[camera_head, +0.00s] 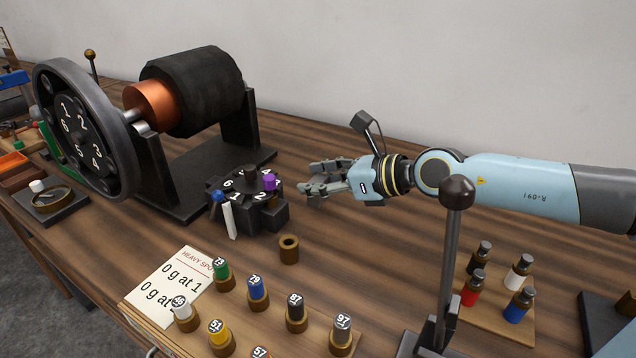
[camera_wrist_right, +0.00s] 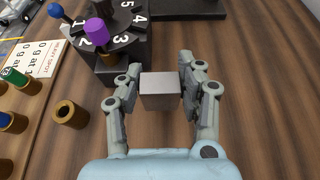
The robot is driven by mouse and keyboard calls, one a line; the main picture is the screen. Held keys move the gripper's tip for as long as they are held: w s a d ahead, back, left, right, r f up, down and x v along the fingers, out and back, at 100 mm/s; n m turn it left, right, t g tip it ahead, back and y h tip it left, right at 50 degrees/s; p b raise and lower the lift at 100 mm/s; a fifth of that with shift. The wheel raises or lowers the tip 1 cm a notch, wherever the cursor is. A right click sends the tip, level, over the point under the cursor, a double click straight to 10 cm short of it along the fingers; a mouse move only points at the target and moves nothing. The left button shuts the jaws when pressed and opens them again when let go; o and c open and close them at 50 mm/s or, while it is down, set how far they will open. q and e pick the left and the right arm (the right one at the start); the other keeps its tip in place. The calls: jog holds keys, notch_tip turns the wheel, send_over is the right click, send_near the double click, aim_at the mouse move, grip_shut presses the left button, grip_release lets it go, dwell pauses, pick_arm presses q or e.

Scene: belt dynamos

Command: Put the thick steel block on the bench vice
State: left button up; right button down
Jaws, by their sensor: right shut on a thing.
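My right gripper (camera_head: 313,180) is above the wooden bench, pointing left, near the black numbered turret. In the right wrist view my right gripper (camera_wrist_right: 159,76) is shut on a grey steel block (camera_wrist_right: 161,93), which sits between its two fingers. In the head view the fingers largely hide the block. A blue fixture (camera_head: 14,79) stands at the far left edge, cut off by the frame; I cannot tell for sure whether it is the bench vice. My left gripper is not in view.
A large wheel (camera_head: 84,130) and black drum (camera_head: 195,88) stand at the left. The numbered turret (camera_head: 238,197) and a brass cup (camera_head: 289,250) are near my gripper. Several numbered weights, including a blue one (camera_head: 258,290), and a ball-topped post (camera_head: 450,260) stand in front.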

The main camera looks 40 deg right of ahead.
notch_tip(320, 180, up, 2)
jog(key=shift+s+r+p, duration=0.15)
jog(key=shift+r+p, duration=0.05)
jog(key=shift+p, duration=0.4)
jog(key=r+p+v, duration=0.1)
jog(key=p+v, duration=0.5)
jog(key=v, duration=0.7)
jog(key=shift+w+d, duration=0.3)
jog(key=shift+w, duration=0.05)
